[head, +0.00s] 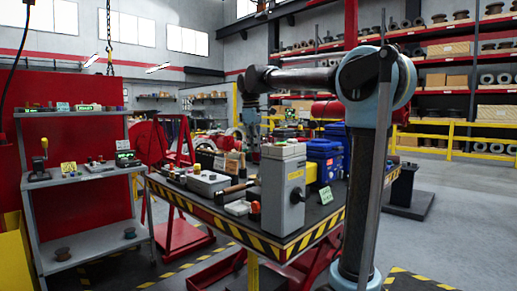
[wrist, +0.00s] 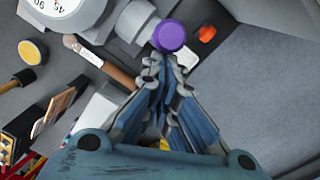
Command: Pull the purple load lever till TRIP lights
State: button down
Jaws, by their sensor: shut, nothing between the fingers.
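The purple knob (wrist: 169,36) of the load lever shows at the top of the wrist view, seen nearly end-on. My gripper (wrist: 164,64) has its fingertips together just below the knob in that view. The fingers hold nothing, and I cannot tell whether their tips touch the knob. A grey machine body (wrist: 122,22) lies behind and left of the knob. In the head view my gripper (head: 252,152) hangs over the striped workbench (head: 290,250). The purple knob cannot be made out there. I cannot identify a TRIP light in either view.
A white dial (wrist: 58,8) is at the upper left of the wrist view. A small red-orange part (wrist: 207,33) sits right of the knob. A wooden-handled tool (wrist: 105,64) lies left of the fingers. A tall grey box (head: 283,192) stands at the bench's near end.

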jog(key=shift+s+d, duration=0.35)
